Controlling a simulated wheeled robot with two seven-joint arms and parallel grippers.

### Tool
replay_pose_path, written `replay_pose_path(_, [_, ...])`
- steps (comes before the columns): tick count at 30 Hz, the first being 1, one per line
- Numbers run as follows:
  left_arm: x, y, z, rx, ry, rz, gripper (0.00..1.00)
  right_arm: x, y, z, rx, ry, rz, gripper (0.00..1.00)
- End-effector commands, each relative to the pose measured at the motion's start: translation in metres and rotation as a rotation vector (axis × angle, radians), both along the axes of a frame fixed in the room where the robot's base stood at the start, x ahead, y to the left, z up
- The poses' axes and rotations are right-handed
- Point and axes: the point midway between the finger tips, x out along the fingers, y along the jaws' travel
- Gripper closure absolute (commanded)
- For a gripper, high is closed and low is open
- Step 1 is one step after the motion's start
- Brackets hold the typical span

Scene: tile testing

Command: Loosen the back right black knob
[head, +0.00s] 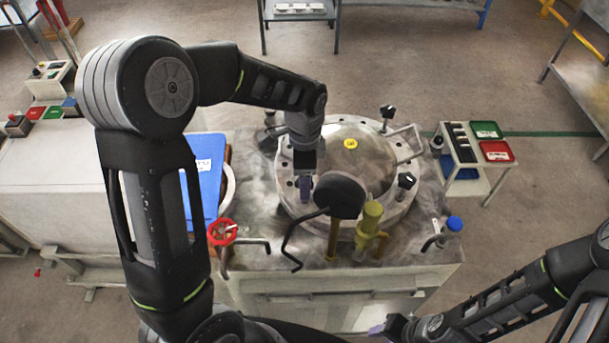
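The back right black knob (388,112) stands on the rim of the round metal lid (350,139), with a light mark on its top. Another black knob (406,181) is at the lid's front right. My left gripper (305,190) points down over the lid's left front part, well to the left of and nearer than the back right knob. Its fingers are too small and dark to show whether they are open or shut. My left forearm crosses above the back left of the lid. My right gripper (382,328) is low at the bottom, away from the lid; its finger state is unclear.
A black disc (340,195), a yellow-green valve (370,218), a red handwheel (222,231) and a blue cap (454,223) stand at the front. A hinged metal bracket (405,140) is near the back right knob. A small cart with trays (497,151) stands right.

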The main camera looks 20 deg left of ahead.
Motion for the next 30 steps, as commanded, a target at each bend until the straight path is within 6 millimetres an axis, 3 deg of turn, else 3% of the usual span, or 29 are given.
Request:
replay_pose_path(2, [0.0001, 0.0000, 0.0002, 0.000, 0.000, 0.000, 0.39, 0.0000, 0.0000, -0.0001, 0.000, 0.000, 0.000, 0.64])
replay_pose_path(24, [0.0004, 0.0000, 0.0008, 0.000, -0.001, 0.000, 1.00, 0.0001, 0.0001, 0.0000, 0.000, 0.000, 0.000, 0.64])
replay_pose_path(30, [0.0004, -0.0001, 0.0007, 0.000, -0.001, 0.006, 1.00, 0.0001, 0.0001, -0.0004, 0.000, 0.000, 0.000, 0.64])
